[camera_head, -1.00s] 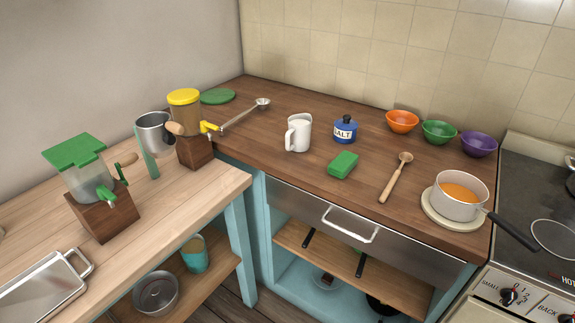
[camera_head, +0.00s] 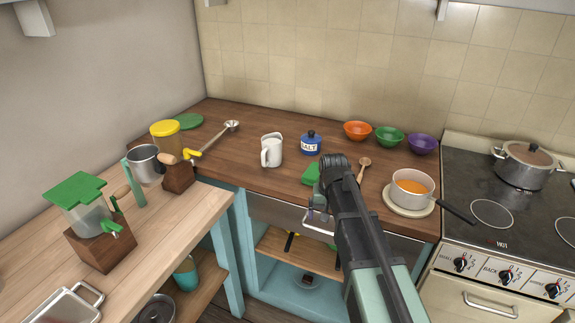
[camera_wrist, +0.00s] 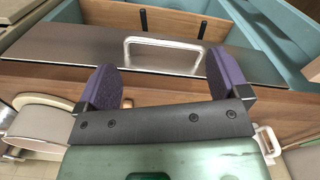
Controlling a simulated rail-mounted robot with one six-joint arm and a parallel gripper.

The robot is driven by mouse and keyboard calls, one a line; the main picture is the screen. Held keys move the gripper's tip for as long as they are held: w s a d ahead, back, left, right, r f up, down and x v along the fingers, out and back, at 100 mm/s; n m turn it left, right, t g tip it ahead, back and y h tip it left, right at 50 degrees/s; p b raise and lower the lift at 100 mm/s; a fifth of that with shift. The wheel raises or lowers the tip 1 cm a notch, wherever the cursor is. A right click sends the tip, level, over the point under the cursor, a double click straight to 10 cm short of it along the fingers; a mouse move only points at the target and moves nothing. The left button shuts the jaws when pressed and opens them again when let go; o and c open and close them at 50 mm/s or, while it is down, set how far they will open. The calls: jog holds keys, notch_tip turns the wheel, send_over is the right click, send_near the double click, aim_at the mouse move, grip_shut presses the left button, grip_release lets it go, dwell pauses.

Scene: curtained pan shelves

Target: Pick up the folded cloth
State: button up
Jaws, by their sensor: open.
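The folded cloth (camera_head: 310,174) is a small green block-like bundle on the dark wooden counter, left of the wooden spoon. My arm's dark wrist hides its right side in the head view. My gripper (camera_head: 318,209) is near the counter's front edge, on the near side of the cloth, and appears apart from it. In the wrist view my gripper (camera_wrist: 163,82) has its two purple-padded fingers wide apart with nothing between them. The drawer front shows beyond the fingers; I cannot make out the cloth there.
A white jug (camera_head: 271,151) and blue salt jar (camera_head: 311,144) stand behind the cloth. The wooden spoon (camera_head: 364,167) and a pot of orange food (camera_head: 412,189) are to the right. The drawer handle (camera_wrist: 162,55) sticks out below the counter. Several bowls line the back.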

aim_at(312, 173)
jog(key=w+r+m+p, duration=0.1)
jog(key=w+r, duration=0.1)
jog(key=w, duration=0.6)
jog(key=w+r+m+p, duration=0.2)
jog(key=w, duration=0.6)
jog(key=w+a+r+m+p, duration=0.1)
jog(key=w+r+p, duration=0.1)
jog(key=w, duration=0.6)
jog(key=shift+r, duration=0.55)
notch_tip(312, 173, down, 11)
jog(key=b, duration=1)
jog(key=shift+a, duration=0.1)
jog(key=shift+r, duration=0.3)
jog(key=c, duration=1)
jog(key=shift+r, duration=0.1)
